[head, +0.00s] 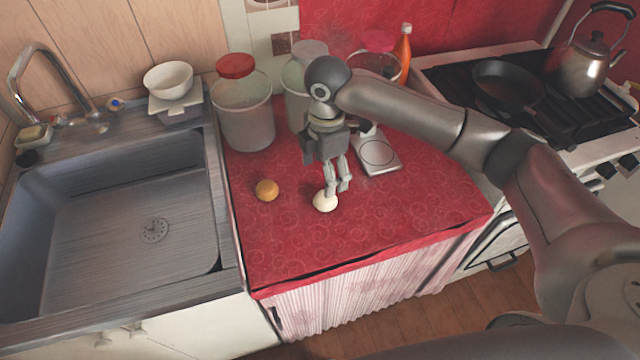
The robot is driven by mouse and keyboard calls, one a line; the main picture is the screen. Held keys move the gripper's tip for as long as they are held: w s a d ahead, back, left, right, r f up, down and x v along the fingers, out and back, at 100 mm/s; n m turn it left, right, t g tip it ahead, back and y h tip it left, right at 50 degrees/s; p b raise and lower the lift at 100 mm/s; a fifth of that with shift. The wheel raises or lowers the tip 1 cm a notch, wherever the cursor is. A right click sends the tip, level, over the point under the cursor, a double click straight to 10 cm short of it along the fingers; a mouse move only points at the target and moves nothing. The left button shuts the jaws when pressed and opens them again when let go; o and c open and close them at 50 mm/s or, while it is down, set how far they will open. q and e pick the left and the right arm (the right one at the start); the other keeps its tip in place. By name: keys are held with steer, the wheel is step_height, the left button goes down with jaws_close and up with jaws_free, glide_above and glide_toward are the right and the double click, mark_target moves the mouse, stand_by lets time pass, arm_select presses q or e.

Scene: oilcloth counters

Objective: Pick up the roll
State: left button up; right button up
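A small round golden-brown item (267,190), which looks like the roll, lies on the red patterned oilcloth counter (290,240). A pale, rounded item (324,203) lies to its right, nearer the front; I cannot tell what it is. My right gripper (339,190) reaches down from above with its fingertips at the pale item, partly covering its upper edge. A narrow gap shows between the fingers, but whether they touch or hold the pale item is unclear. The brown item is apart from the gripper. My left gripper is not in view.
Jars, one with a red lid (236,66), stand at the back of the counter. A flat scale-like device (377,153) lies behind the gripper. The sink (110,225) is left; the stove with a pan (507,84) and kettle (582,62) is right. The counter's front is clear.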

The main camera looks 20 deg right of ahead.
glide_above(326, 200)
step_height(326, 200, down, 4)
steer(key=shift+f, duration=0.15)
step_height(326, 200, down, 5)
steer(key=shift+r+p, duration=0.1)
steer(key=shift+p, duration=0.45)
steer(key=shift+f, duration=0.5)
steer(key=c, duration=0.5)
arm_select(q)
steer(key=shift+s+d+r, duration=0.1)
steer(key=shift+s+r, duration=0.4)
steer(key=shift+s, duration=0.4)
arm_select(e)
steer(key=c, duration=0.6)
